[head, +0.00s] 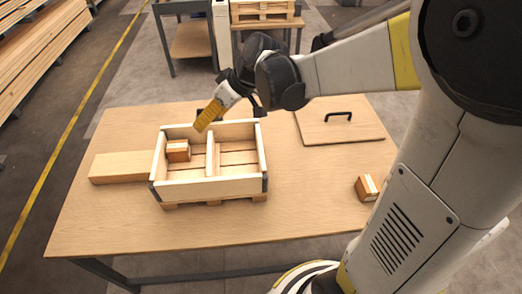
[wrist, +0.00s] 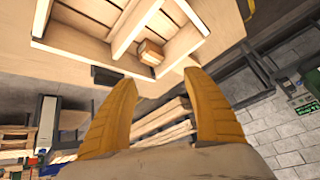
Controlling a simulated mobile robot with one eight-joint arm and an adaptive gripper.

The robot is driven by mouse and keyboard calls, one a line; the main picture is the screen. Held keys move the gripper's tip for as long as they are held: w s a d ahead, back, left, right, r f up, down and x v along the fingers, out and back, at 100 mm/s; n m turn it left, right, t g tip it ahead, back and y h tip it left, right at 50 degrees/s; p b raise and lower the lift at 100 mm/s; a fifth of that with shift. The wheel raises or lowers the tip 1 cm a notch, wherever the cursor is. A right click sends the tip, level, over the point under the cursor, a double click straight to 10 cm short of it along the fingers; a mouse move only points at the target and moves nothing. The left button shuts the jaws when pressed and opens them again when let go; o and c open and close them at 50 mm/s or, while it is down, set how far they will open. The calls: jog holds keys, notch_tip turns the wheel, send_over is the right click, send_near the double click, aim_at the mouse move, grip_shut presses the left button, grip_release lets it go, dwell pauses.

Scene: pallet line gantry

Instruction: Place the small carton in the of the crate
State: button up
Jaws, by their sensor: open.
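A wooden crate (head: 212,187) with a middle divider stands on the table. A small brown carton (head: 178,151) with a pale band sits in its left compartment, towards the back; the right compartment looks empty. A second small carton (head: 367,188) lies on the table's right side, well apart from the crate. My gripper (head: 203,126) is above the back of the crate, with yellow fingers angled down and left. In the wrist view my gripper (wrist: 160,80) has its fingers apart with nothing between them. The crate's carton (wrist: 150,52) shows beyond them, beside the divider.
A flat wooden board (head: 120,167) lies left of the crate. A wooden panel with a black handle (head: 338,117) lies at the table's back right. The table (head: 300,200) is bare between the crate and the second carton. Stacked planks (head: 40,55) stand far left.

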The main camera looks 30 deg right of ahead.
jog(key=s+d+r+m+t+h, duration=0.1)
jog(key=s+d+m+h, duration=0.1)
jog(key=s, duration=0.7)
jog(key=s+d+r+m+t+h, duration=0.1)
jog(key=s+d+m+h, duration=0.2)
jog(key=s, duration=0.7)
jog(key=shift+d+r+m, duration=0.35)
jog(key=shift+m, duration=0.35)
